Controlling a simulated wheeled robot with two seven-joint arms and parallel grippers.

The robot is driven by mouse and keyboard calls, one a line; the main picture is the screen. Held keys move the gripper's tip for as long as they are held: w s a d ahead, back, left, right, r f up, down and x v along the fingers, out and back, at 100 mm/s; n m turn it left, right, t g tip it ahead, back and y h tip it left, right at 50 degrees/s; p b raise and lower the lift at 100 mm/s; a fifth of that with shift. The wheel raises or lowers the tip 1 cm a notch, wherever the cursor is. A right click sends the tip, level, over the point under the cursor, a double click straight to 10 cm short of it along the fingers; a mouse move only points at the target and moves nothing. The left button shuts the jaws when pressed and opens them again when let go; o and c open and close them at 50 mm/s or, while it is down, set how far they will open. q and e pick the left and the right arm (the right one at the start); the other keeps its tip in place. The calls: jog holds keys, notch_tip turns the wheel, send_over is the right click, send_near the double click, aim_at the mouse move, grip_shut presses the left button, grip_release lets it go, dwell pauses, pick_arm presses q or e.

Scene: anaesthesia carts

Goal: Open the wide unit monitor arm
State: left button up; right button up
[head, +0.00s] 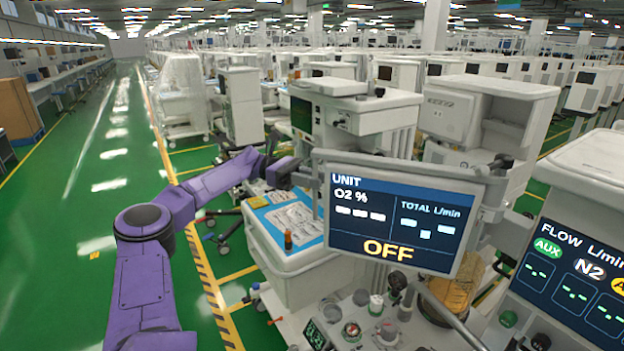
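The wide unit monitor (397,262) faces me right of centre. Its screen reads UNIT, O2 %, TOTAL L/min and OFF. A grey frame or handle bar (395,165) runs along its top and sides. My purple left arm reaches in from the left, and its dark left gripper (290,172) is at the upper left corner of the monitor frame. The fingers are small and dark, so I cannot tell whether they grip the frame or are only beside it. The monitor's supporting arm is mostly hidden behind the screen. My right gripper is not in view.
A second screen reading FLOW L/min (575,270) stands close at the right. Below the monitor are knobs and gauges (352,330). Green floor (75,240) is clear at left.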

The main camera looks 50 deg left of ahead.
pick_arm(q)
jog(key=b+v, duration=0.2)
jog(key=v, duration=0.6)
dwell(0.6)
jog(key=shift+f, duration=0.1)
